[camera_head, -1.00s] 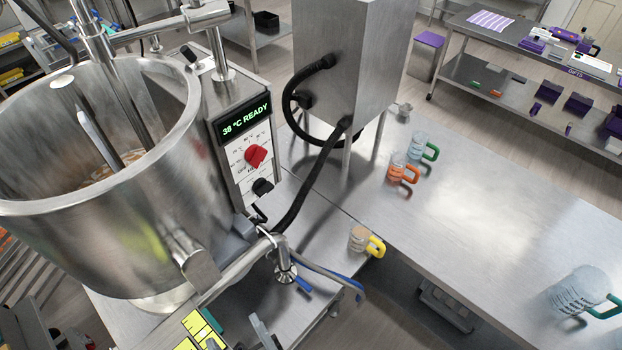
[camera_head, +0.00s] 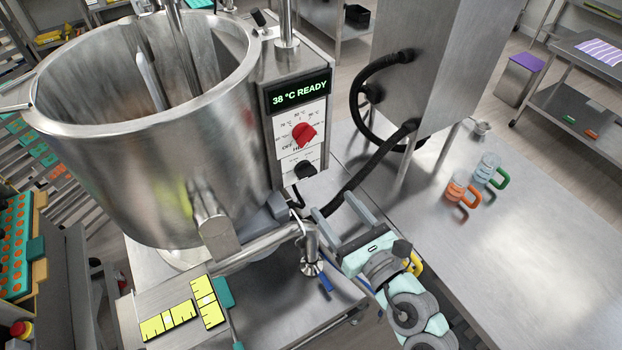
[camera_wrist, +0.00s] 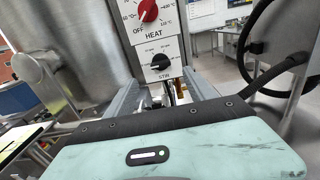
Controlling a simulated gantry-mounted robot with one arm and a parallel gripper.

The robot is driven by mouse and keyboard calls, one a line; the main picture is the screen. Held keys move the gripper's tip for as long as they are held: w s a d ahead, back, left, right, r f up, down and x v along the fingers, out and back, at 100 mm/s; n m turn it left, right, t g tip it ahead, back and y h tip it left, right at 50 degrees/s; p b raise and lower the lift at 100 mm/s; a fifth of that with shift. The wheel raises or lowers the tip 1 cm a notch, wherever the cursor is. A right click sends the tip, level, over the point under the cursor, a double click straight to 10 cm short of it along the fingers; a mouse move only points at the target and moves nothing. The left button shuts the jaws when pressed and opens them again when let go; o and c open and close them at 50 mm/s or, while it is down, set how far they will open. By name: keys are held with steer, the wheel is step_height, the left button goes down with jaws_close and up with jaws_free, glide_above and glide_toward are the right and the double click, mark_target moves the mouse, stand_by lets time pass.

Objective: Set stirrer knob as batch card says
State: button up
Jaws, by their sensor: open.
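The stirrer knob is a small black knob (camera_head: 305,170) low on the kettle's control panel, below the red heat knob (camera_head: 303,133). In the wrist view the black knob (camera_wrist: 160,62) sits above the word STIR, and its exact setting is too small to read. My gripper (camera_head: 331,204) is open and empty, in front of and below the panel. In the wrist view its two fingers (camera_wrist: 164,88) point toward the panel, with the black knob between and above them, apart from both. I cannot pick out a readable batch card.
The steel kettle (camera_head: 150,165) stands left of the panel, whose display (camera_head: 300,92) reads 38 °C READY. A steel outlet pipe (camera_head: 308,250) stands close to my gripper. A black hose (camera_head: 357,182) curves at right. Yellow marked cards (camera_head: 168,321) lie at front left. Jugs (camera_head: 487,170) stand on the right table.

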mark_target(309, 175)
steer(key=p+x, duration=0.2)
steer(key=x, duration=0.8)
steer(key=shift+r, duration=0.15)
steer(key=shift+w+a, duration=0.2)
steer(key=shift+w, duration=0.05)
steer(key=shift+p, duration=0.3)
steer(key=c, duration=1.4)
